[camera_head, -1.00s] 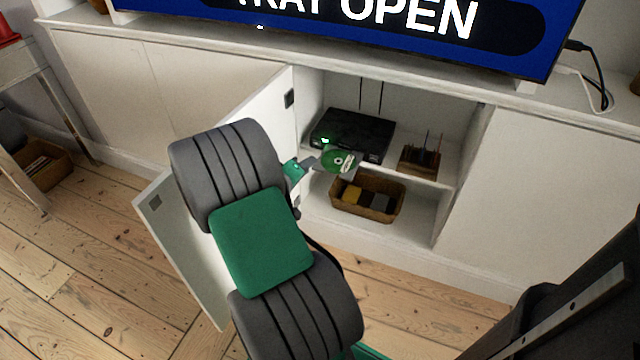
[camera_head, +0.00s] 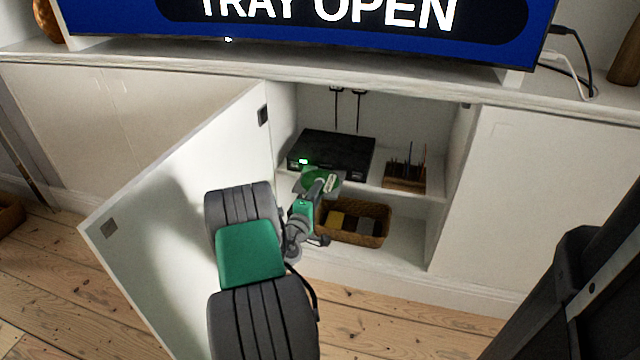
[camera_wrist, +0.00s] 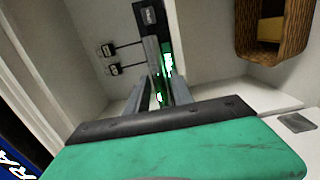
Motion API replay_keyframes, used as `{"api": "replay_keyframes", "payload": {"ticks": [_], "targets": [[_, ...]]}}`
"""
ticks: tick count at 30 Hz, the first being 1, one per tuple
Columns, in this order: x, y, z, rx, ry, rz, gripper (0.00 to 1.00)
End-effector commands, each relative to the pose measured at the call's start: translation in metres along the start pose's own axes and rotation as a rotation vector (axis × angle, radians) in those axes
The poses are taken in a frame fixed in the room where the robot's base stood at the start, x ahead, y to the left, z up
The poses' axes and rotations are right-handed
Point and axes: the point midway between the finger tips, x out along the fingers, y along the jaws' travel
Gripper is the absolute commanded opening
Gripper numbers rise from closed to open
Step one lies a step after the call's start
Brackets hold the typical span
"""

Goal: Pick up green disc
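The green disc (camera_head: 311,184) lies on the pulled-out tray of a black disc player (camera_head: 335,152), on the upper shelf of an open cabinet. My gripper (camera_head: 327,184) is at the disc in the head view and covers part of it. In the wrist view, the fingers of my gripper (camera_wrist: 158,94) are apart. A thin grey and green strip, seen nearly edge-on, runs between and beyond them. I cannot tell whether a finger touches the disc.
The cabinet door (camera_head: 180,210) stands open at the left. A wicker basket (camera_head: 352,231) with dark and yellow items is on the lower shelf. A wooden holder (camera_head: 405,176) with thin upright pieces stands right of the player. A screen (camera_head: 330,20) above reads "TRAY OPEN".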

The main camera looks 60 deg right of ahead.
Motion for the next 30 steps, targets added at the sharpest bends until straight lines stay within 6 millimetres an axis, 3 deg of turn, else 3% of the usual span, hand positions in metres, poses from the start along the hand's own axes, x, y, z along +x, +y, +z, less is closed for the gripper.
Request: {"api": "replay_keyframes", "payload": {"ticks": [2, 12, 30], "targets": [[0.0, 0.0003, 0.0004, 0.0, -0.001, 0.0, 0.27], [0.0, 0.0003, 0.0011, 0.0, -0.003, 0.0, 0.0], [-0.0001, 0.0003, 0.0012, 0.001, -0.003, 0.0, 0.0]]}}
